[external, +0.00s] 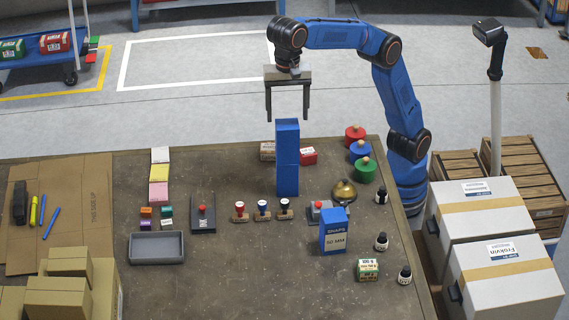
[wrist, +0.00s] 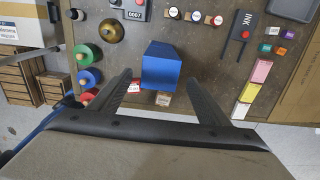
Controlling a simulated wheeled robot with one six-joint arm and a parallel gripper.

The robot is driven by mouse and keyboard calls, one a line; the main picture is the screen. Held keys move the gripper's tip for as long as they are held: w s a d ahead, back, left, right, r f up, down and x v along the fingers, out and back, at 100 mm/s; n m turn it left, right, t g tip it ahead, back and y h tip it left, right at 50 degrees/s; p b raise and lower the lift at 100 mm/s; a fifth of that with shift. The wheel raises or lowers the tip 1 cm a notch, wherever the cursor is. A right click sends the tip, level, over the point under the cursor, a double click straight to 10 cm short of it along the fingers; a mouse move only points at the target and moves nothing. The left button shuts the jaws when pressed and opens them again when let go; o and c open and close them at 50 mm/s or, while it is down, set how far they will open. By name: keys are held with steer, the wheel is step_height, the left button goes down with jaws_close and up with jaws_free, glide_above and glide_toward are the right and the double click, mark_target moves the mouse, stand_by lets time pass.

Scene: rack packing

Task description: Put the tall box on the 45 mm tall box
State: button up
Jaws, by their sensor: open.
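A tall blue column (external: 287,150) stands upright near the back middle of the table. A seam across it suggests one blue box resting on another. My gripper (external: 288,116) is open and empty, directly over the column's top, with a finger to each side. In the wrist view the blue box (wrist: 162,67) shows between the open fingers (wrist: 160,82), with gaps on both sides. A separate blue box (external: 335,234) with a white SNAPS label stands nearer the front right; its size print seems to read 60 MM. I cannot read a size on the column.
Red, blue and green round pieces (external: 361,169) and a brass bell (external: 344,190) stand right of the column. Stamps (external: 262,211) stand in front of it, and small cartons (external: 308,156) lie behind. A grey tray (external: 157,248) is at the left. The front middle table is clear.

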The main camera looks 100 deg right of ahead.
steer(key=shift+r, duration=0.35)
steer(key=shift+d, duration=0.1)
steer(key=s+d+f+n+t, duration=0.1)
steer(key=s+d+f+n, duration=0.15)
steer(key=d, duration=0.75)
steer(key=s+d+f+n, duration=0.2)
steer(key=s+d+n, duration=0.1)
steer(key=d, duration=0.6)
steer(key=s+d+f+n+t, duration=0.1)
steer(key=s+d+f+n, duration=0.15)
steer(key=d, duration=0.75)
steer(key=s+d+f+n+t, duration=0.1)
steer(key=s+d+f+n, duration=0.4)
steer(key=s+d+f, duration=0.3)
steer(key=s+d+f+n+t, duration=0.1)
steer(key=s+d+f+n, duration=0.4)
steer(key=s+f, duration=0.9)
steer(key=d+f, duration=0.3)
steer(key=shift+s+d+t, duration=0.25)
steer(key=shift+d+t, duration=0.15)
steer(key=shift+f, duration=0.1)
